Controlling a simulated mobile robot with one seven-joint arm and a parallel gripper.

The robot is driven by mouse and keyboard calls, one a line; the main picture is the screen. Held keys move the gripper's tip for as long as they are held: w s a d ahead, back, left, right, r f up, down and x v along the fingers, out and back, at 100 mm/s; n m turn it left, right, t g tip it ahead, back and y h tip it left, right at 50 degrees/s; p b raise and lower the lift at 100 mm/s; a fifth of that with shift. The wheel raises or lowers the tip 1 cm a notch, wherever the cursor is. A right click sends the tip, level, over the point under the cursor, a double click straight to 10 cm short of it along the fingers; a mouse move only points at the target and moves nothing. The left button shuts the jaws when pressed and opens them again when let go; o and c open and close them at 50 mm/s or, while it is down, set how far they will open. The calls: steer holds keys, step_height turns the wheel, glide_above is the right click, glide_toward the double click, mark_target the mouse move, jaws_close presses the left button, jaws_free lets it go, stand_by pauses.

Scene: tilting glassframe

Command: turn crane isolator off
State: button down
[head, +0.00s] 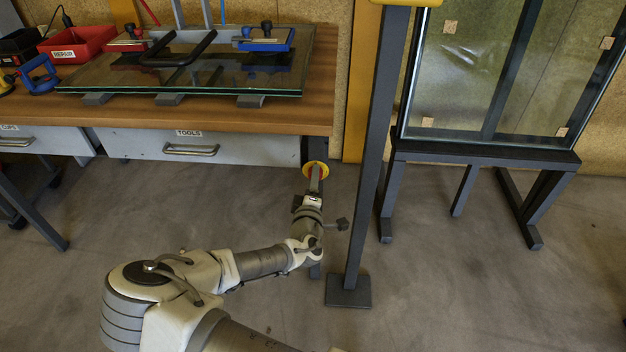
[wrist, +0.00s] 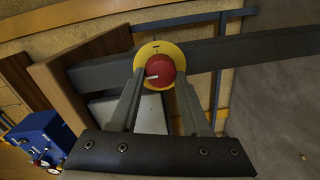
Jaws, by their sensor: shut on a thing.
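The crane isolator is a red round knob (wrist: 160,69) on a yellow disc (wrist: 145,50), mounted on a grey bar. A white mark on the knob points to the left in the wrist view. In the head view the yellow disc (head: 313,166) sits at the right end of the workbench, just below the drawers. My gripper (wrist: 160,80) is shut on the red knob, with one finger at its left and one at its right. In the head view my gripper (head: 314,184) reaches the disc from the front and hides part of it.
A dark post (head: 371,160) on a square foot stands close to the right of my arm. A glass rack (head: 480,152) stands farther right. The workbench (head: 225,118) holds a glass pane with clamps. A blue object (wrist: 45,138) shows at the wrist view's left. Open floor lies in front.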

steer(key=shift+c, duration=1.8)
jaws_free()
steer(key=s+r+p, duration=0.1)
steer(key=s+p, duration=0.3)
steer(key=s, duration=1.3)
steer(key=shift+s+a, duration=0.25)
steer(key=shift+a, duration=0.05)
